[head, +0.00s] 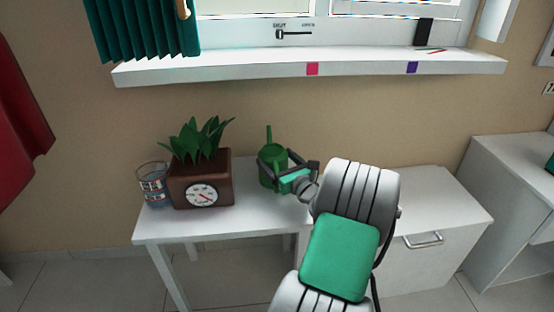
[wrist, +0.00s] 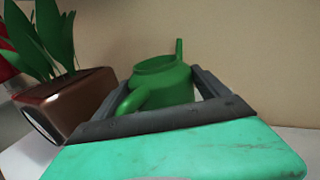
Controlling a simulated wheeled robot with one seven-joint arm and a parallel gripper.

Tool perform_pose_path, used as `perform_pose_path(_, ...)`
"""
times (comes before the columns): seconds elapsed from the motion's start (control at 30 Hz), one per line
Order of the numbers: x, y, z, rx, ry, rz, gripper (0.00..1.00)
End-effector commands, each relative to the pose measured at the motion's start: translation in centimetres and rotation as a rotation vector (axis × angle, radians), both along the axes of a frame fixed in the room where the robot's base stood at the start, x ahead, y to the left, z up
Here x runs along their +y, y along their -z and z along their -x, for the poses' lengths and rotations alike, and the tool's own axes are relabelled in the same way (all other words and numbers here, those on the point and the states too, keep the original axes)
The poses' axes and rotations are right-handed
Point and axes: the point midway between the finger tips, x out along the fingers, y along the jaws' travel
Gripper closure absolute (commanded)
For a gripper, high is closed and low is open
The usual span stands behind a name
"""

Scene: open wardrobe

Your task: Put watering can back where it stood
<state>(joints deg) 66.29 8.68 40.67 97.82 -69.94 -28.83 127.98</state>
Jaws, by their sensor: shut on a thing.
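The green watering can (head: 268,158) is at the right part of the small white table, right of the potted plant. Its spout points up in the head view. My gripper (head: 290,170) reaches it from the right and is shut on it. In the wrist view the can (wrist: 165,82) sits between the two dark fingers of my gripper (wrist: 168,98), with its handle toward the camera. The can's lower part is hidden behind the gripper there. I cannot tell whether its base touches the tabletop.
A brown planter (head: 190,187) with a dial and green leaves stands left of the can. A glass (head: 153,184) stands left of the planter. The white table (head: 225,222) has bare room in front. A white cabinet (head: 440,205) stands right, and a windowsill (head: 230,68) runs above.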

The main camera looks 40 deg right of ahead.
Motion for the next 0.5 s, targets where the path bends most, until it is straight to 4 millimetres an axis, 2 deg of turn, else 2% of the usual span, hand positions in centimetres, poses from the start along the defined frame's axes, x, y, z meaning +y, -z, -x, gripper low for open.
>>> perform_pose_path(0.37,-0.04,0.16,0.00,-0.001,0.001,0.003,0.88)
perform_pose_path(0.4,-0.04,0.18,0.00,-0.001,0.001,0.003,0.14)
perform_pose_path(0.5,-0.03,0.21,0.00,-0.001,0.001,0.002,0.06)
